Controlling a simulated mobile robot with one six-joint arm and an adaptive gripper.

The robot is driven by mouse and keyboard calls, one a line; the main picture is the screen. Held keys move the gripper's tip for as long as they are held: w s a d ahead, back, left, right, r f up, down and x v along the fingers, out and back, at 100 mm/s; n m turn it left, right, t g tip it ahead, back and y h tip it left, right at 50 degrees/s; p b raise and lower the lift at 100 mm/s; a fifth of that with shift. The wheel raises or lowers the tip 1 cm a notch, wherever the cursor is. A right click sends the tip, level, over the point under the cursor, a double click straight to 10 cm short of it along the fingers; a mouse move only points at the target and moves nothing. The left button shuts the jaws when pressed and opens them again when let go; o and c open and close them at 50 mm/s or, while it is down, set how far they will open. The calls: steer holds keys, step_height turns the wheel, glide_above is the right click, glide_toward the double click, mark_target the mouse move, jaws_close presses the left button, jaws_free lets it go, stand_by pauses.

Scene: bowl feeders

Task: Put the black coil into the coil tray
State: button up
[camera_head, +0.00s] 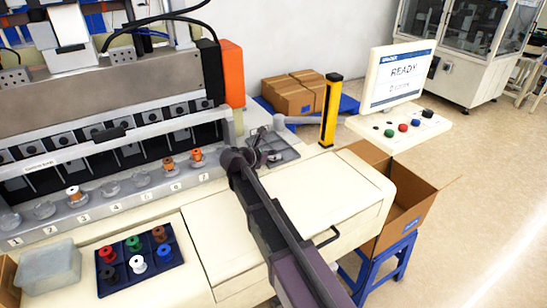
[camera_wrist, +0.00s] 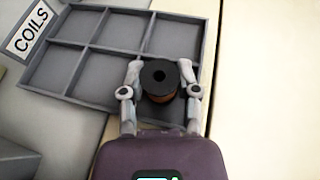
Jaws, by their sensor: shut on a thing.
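The black coil (camera_wrist: 158,76) is a spool with a round black top, a centre hole and a little brown showing at its side. My gripper (camera_wrist: 160,84) is shut on it, one finger on each side. The grey coil tray (camera_wrist: 118,50), with several empty compartments, lies beneath in the wrist view. The coil appears over the tray's near right compartment; its height above the floor cannot be told. In the head view, the tray (camera_head: 288,153) is partly hidden behind my gripper (camera_head: 262,143), and the held coil is not clearly visible.
A dark blue tray (camera_head: 150,272) holds several coloured spools on the front left bench. The feeder row (camera_head: 120,203) has some spools. A yellow-black post (camera_head: 330,110) stands right of the coil tray. A cardboard box (camera_head: 405,220) is farther right. A COILS label (camera_wrist: 31,29) adjoins the tray.

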steer(key=shift+f, duration=0.15)
steer(key=o, duration=0.9)
steer(key=shift+o, duration=0.2)
steer(key=shift+r, duration=0.2)
steer(key=shift+s+a+r, duration=0.1)
steer(key=shift+s, duration=0.1)
steer(key=p+v, duration=0.4)
steer(key=v, duration=0.5)
steer(key=shift+s+a+r, duration=0.2)
steer(key=shift+s+r, duration=0.05)
steer(key=shift+p+v, duration=0.3)
steer(key=shift+v, duration=0.55)
steer(key=shift+f, duration=0.1)
